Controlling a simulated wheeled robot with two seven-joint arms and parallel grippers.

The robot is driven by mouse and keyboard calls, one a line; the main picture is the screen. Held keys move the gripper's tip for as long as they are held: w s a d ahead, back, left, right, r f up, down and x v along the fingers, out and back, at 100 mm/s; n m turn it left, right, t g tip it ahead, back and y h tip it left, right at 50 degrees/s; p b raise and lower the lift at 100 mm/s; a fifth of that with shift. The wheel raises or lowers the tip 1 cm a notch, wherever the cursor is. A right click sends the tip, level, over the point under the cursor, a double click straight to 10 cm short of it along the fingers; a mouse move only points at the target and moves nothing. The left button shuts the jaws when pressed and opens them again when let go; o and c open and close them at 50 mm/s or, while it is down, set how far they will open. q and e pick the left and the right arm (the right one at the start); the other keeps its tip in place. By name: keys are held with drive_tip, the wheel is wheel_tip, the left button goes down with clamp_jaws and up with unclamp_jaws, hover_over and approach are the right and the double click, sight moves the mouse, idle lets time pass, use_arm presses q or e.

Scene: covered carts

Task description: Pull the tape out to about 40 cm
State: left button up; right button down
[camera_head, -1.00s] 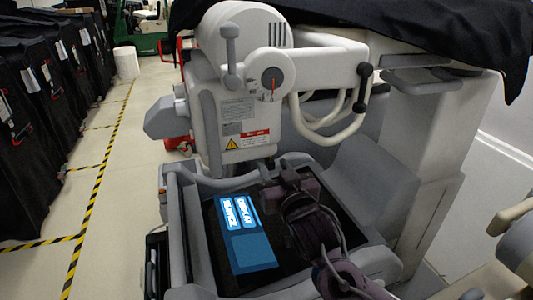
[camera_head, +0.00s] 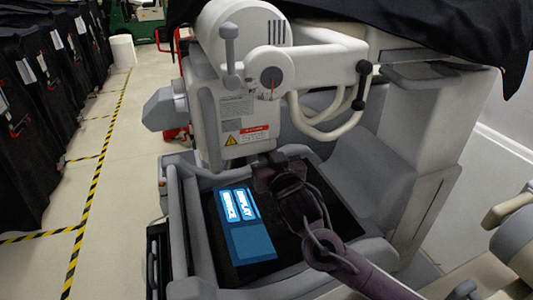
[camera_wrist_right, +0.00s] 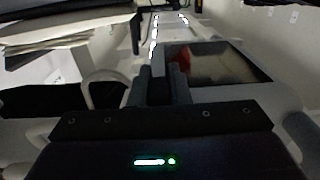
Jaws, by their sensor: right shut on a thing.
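My right gripper (camera_head: 262,162) reaches in from the lower right, just below the lower right of the white X-ray tube head (camera_head: 235,115). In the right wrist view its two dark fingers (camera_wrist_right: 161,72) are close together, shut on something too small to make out. I take it to be the tape's end, but no length of tape can be told apart in either view. My left gripper is not in view.
Under the head lies a dark tray with a blue screen panel (camera_head: 250,240). A grey bent tube handle (camera_head: 335,125) is at the head's right. A grey column (camera_head: 425,130) stands at the right. Black-covered carts (camera_head: 40,90) line the left, beyond clear floor.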

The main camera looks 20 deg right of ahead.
wheel_tip(320, 180, down, 15)
drive_tip(key=b, duration=0.9)
drive_tip(key=shift+f, duration=0.2)
drive_tip(key=c, duration=1.4)
unclamp_jaws()
drive_tip(key=shift+r, duration=0.15)
drive_tip(key=shift+o, duration=0.2)
drive_tip(key=shift+r, duration=0.1)
